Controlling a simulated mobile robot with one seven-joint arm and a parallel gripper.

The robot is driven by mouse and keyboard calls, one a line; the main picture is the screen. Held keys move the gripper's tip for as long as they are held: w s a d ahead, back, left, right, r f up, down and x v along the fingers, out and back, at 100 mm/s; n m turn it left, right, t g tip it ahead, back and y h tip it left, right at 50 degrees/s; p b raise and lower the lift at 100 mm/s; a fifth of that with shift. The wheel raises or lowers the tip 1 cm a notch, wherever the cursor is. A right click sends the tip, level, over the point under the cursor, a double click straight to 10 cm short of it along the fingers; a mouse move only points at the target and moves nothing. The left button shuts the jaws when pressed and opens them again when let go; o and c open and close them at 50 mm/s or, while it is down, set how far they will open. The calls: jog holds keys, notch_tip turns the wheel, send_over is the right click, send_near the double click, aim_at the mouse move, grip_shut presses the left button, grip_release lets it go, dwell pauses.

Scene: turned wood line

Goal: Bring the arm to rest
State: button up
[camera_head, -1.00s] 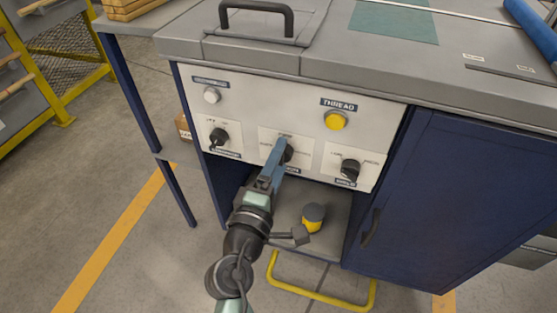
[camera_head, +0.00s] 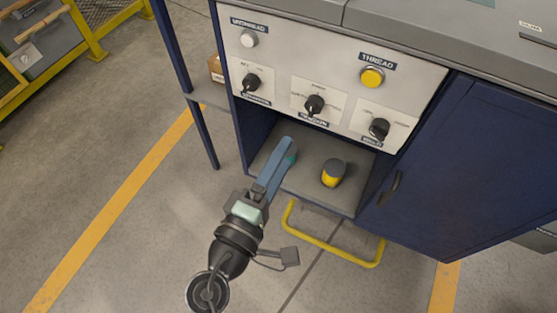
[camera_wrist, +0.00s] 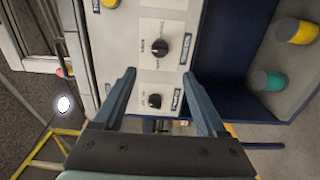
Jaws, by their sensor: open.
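My gripper (camera_head: 283,152) is in front of the open shelf bay, below the control panel (camera_head: 291,82). In the wrist view my gripper (camera_wrist: 165,100) has its two blue fingers apart, with nothing between them. The panel has three black knobs: a left knob (camera_head: 251,82), a middle knob (camera_head: 315,104) and a right knob (camera_head: 379,128). The fingers are apart from all of them in the head view. A white button (camera_head: 249,39) and a yellow THREAD button (camera_head: 372,76) sit above the knobs.
A yellow and grey cylinder (camera_head: 333,173) stands on the shelf (camera_head: 310,155); a teal one (camera_wrist: 268,80) shows beside it in the wrist view. A yellow tube rail (camera_head: 330,248) juts out at floor level. A blue cabinet door (camera_head: 475,170) is at right.

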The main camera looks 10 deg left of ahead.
jog(key=shift+s+a, duration=0.15)
jog(key=shift+s, duration=0.25)
jog(key=w+d+r+m+t+p, duration=0.15)
jog(key=r+m, duration=0.25)
jog(key=r, duration=0.6)
jog(key=w+d+r+m+t+p, duration=0.1)
jog(key=w+r+m, duration=0.25)
jog(key=r, duration=0.75)
jog(key=w+d+r+m+t+p, duration=0.15)
jog(key=r+m, duration=0.25)
jog(key=r, duration=0.6)
jog(key=s+r+m+t+y+p, duration=0.1)
jog(key=s+r+t+y, duration=0.3)
jog(key=r, duration=0.8)
jog(key=s+r+m+t+y+p, duration=0.15)
jog(key=s+r, duration=0.45)
jog(key=r, duration=0.6)
notch_tip(320, 180, up, 37)
jog(key=w+p, duration=0.1)
jog(key=p, duration=3.6)
jog(key=shift+w+f+t, duration=0.15)
jog(key=shift+f+t, duration=0.05)
jog(key=shift+t, duration=0.15)
